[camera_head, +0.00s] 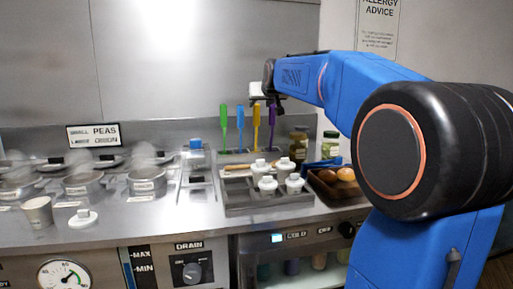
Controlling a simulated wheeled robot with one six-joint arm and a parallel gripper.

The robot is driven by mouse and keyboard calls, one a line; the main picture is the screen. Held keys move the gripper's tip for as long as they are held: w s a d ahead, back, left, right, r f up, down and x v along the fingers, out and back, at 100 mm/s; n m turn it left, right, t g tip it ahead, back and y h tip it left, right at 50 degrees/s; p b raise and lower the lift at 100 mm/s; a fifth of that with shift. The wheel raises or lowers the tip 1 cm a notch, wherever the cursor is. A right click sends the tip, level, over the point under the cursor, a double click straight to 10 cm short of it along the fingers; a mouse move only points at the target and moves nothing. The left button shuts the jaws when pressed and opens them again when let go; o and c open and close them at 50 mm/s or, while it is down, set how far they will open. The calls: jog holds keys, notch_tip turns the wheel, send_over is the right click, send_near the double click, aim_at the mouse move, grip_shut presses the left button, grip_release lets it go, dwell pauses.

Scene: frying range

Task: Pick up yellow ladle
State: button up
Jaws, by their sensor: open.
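The yellow ladle (257,117) stands upright in a row of coloured ladles near the back wall panel. It is between the blue ladle (240,118) and the purple ladle (272,115). The green ladle (224,117) is at the left end. My gripper (262,98) is open at the top of the yellow and purple ladles and hides their upper ends. I cannot tell whether it touches either one. The ladles' lower ends are small and hard to make out.
A grey tray (235,197) with several white-lidded pots is in front of the ladles. Jars (299,143) and a brown tray of buns (322,188) are to the right.

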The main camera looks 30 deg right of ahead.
aim_at(255, 110)
jog(key=shift+x, duration=4.75)
jog(key=shift+a, duration=0.2)
jog(key=shift+c, duration=0.6)
grip_shut()
